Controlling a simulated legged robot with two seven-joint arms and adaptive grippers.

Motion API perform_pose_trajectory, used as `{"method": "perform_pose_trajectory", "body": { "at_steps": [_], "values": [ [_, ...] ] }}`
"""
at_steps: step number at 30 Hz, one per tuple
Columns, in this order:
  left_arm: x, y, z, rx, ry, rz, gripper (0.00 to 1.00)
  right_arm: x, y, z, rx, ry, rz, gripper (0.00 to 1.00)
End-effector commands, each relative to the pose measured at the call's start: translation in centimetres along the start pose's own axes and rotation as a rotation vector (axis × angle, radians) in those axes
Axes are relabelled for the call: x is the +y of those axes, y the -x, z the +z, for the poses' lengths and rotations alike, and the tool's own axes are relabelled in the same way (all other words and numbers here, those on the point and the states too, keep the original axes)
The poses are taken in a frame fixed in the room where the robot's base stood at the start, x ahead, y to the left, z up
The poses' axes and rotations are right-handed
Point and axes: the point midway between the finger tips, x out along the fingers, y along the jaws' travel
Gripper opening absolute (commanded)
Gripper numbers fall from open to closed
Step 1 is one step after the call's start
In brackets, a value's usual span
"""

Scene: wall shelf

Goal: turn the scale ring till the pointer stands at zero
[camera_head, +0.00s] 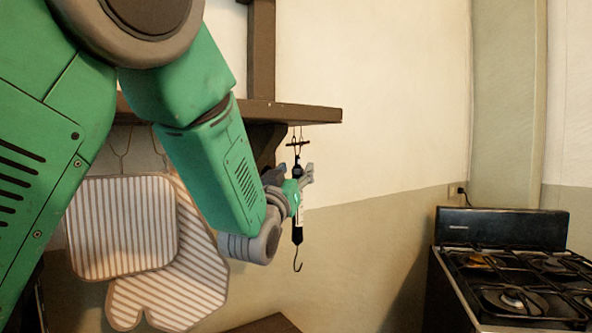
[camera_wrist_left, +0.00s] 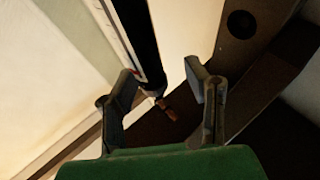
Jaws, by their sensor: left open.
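A slim hanging scale hangs from the shelf in the head view. Its black lower body (camera_head: 297,234) ends in a hook (camera_head: 298,265). My left gripper (camera_head: 298,172) is at the upper part of the scale and hides some of it. In the left wrist view the left gripper (camera_wrist_left: 163,75) is open. The dark scale body (camera_wrist_left: 137,30), with a pale strip along its edge, reaches down between the fingers, and I see no clear grip on it. The scale ring, pointer and zero mark are too small or hidden to read. My right gripper is not in view.
The brown wall shelf (camera_head: 315,113) is just above the scale, with a bracket beneath it. Striped oven mitts and pads (camera_head: 122,228) hang left, behind my arm. A black stove (camera_head: 505,270) stands at the right. The wall between scale and stove is free.

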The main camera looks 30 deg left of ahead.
Motion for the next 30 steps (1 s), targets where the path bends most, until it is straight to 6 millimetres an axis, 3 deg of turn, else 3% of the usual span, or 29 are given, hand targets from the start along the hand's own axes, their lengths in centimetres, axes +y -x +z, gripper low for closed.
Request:
{"method": "perform_pose_trajectory", "body": {
  "at_steps": [10, 11, 14, 30],
  "values": [
    [-0.02, -0.47, 0.01, 0.0, 0.0, 0.0, 0.42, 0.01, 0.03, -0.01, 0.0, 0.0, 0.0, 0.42],
    [-0.02, -0.47, 0.01, 0.0, 0.0, 0.0, 0.35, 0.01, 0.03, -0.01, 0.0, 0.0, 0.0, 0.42],
    [-0.02, -0.47, 0.02, 0.0, 0.0, 0.0, 0.0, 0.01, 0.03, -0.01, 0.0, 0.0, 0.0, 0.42],
    [-0.04, -0.44, 0.19, -0.007, 0.052, 0.123, 0.0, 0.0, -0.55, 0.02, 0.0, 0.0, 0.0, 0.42]
  ]
}}
